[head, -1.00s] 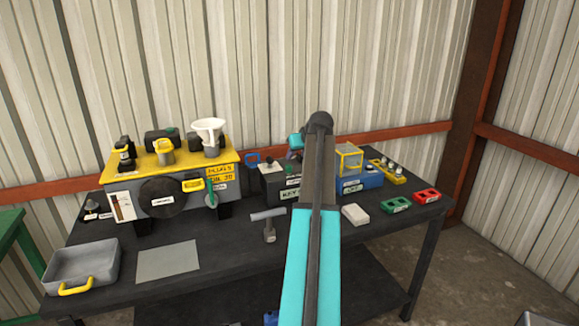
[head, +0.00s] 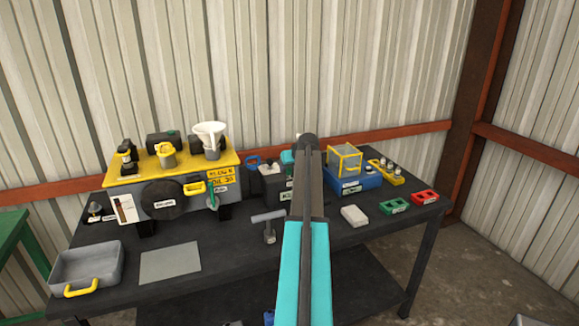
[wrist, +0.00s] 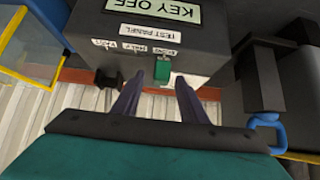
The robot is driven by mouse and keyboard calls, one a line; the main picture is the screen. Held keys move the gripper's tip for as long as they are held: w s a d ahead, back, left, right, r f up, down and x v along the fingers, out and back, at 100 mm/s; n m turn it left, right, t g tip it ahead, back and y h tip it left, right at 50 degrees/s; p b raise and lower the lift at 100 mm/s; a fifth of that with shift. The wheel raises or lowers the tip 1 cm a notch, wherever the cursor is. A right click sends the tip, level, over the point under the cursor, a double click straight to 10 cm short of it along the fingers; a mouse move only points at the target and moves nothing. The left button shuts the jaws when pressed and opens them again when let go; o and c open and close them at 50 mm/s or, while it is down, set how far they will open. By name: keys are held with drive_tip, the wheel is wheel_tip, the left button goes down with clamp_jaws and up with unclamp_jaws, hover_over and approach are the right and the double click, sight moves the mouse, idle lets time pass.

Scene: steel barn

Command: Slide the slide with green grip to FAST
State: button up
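The slide's green grip (wrist: 163,69) sticks out from the face of a dark grey test panel box (wrist: 200,40), upside down in the wrist view. It sits by the rightmost of several small position labels, which are too blurred to read surely. My gripper (wrist: 156,84) is open, its two dark fingers on either side of the grip in the picture. I see no clear contact. In the head view the test panel box (head: 271,184) is partly hidden behind my arm, and the green grip cannot be made out.
A blue handle (wrist: 265,122) stands beside the panel in the wrist view. A yellow frame (wrist: 38,50) is on the other side. In the head view, a blue unit with a yellow-framed case (head: 345,160) stands right of my arm. A yellow-topped machine (head: 172,170) stands left.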

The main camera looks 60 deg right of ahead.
drive_tip(key=shift+x, duration=0.85)
clamp_jaws()
